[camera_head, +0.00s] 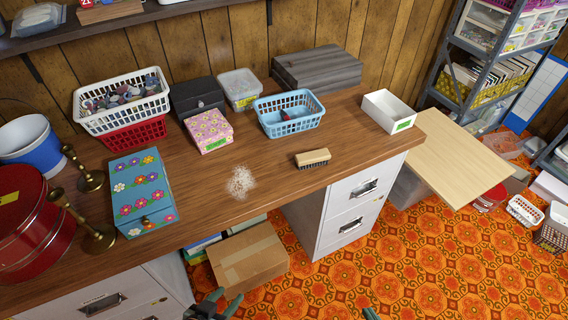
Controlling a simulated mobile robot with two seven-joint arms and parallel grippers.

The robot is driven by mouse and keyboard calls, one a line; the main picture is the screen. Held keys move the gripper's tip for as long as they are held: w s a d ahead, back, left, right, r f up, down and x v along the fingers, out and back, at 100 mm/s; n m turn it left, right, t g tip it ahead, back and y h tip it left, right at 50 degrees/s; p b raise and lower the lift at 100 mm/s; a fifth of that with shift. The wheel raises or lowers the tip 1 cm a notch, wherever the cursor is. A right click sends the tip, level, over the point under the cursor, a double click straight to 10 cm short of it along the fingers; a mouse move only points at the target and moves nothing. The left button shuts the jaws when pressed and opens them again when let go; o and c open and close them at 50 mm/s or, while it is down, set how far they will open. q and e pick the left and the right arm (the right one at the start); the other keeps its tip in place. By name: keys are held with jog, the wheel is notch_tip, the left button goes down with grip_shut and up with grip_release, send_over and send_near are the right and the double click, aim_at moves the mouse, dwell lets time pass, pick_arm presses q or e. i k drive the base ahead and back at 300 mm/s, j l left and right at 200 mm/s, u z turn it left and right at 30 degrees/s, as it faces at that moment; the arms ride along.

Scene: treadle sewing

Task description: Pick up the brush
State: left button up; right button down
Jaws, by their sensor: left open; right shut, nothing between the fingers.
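The brush (312,158) lies on the wooden desk (255,185) near its front edge, right of the middle. It has a light wooden back and dark bristles on its near side. My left gripper (213,303) is at the bottom edge of the view, in front of the desk and well to the lower left of the brush. It is open and empty. My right gripper (371,314) barely shows at the bottom edge, over the floor to the lower right of the brush. It is shut and empty; most of it is out of view.
A pale powder patch (241,182) lies left of the brush. A blue basket (289,113) stands behind it, and a white bin (388,111) to the right. A flowered box (141,192) and brass candlesticks (95,235) stand left. A cardboard box (248,259) sits below the desk edge.

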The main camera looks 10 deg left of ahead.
aim_at(317, 157)
jog(key=i+l, duration=0.15)
jog(key=l, duration=0.15)
jog(key=i+l, duration=0.3)
jog(key=l, duration=0.25)
jog(key=i+l+u, duration=0.1)
jog(key=l, duration=0.15)
jog(key=i+l+u, duration=0.1)
jog(key=l, duration=0.2)
jog(key=i+l+u, duration=0.1)
jog(key=l, duration=0.15)
